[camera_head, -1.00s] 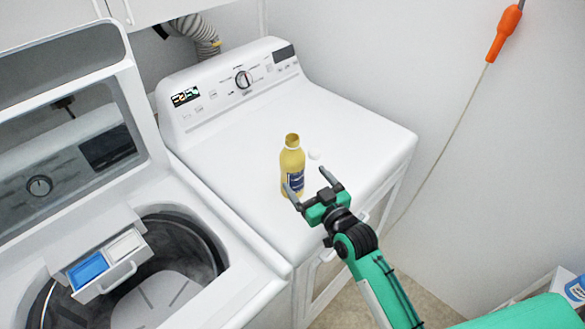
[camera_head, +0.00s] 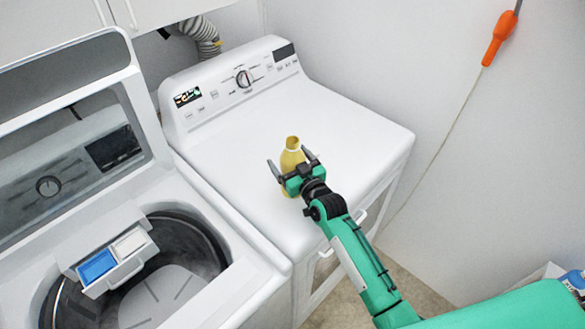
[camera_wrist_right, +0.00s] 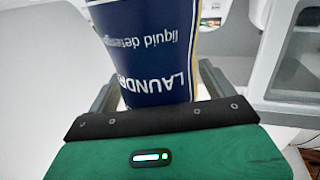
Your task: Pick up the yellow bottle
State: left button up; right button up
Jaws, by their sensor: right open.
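The yellow bottle (camera_head: 291,158) stands upright on top of the white dryer, with its neck open at the top. My right gripper (camera_head: 291,168) is open, with one finger on each side of the bottle, and it hides the bottle's lower part in the head view. In the right wrist view the bottle's blue label (camera_wrist_right: 150,50) fills the space between the two open fingers (camera_wrist_right: 155,88). I cannot tell whether either finger touches the bottle. My left gripper is not in view.
The dryer top (camera_head: 345,125) around the bottle is mostly clear. An open washer (camera_head: 245,270) with a pulled-out detergent drawer (camera_head: 128,266) stands at the left. An orange-handled item (camera_head: 497,40) hangs by the right wall.

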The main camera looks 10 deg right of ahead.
jog(key=c, duration=1.3)
jog(key=shift+c, duration=0.3)
jog(key=shift+r, duration=0.2)
